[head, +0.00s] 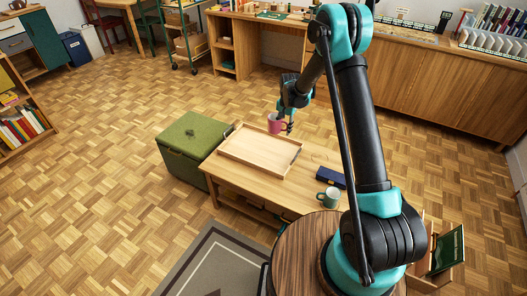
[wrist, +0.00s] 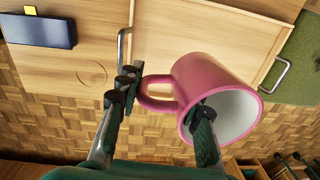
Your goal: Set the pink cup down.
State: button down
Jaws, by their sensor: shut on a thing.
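The pink cup (head: 275,123) is held by my gripper (head: 288,122) near the far edge of the wooden tray (head: 285,168) on the low table. In the wrist view the pink cup (wrist: 205,75) lies tilted across the picture, its pale inside facing the lower right. My gripper (wrist: 160,100) is shut on it: one finger is by the handle and the other overlaps the rim. The wooden tray (wrist: 195,22) shows behind the cup, with metal handles. The cup appears above the surface; its exact height and the finger contact are hard to tell.
A dark blue case (head: 331,177) and a green mug (head: 328,197) stand on the table (head: 230,180) right of the tray. A faint ring (wrist: 92,75) marks bare tabletop in the wrist view. A green ottoman (head: 185,140) stands left. The tray looks empty.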

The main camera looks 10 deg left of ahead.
aim_at(280, 162)
jog(key=f, duration=2)
jog(key=shift+a, duration=0.4)
jog(key=shift+f, duration=0.1)
jog(key=c, duration=1)
grip_release()
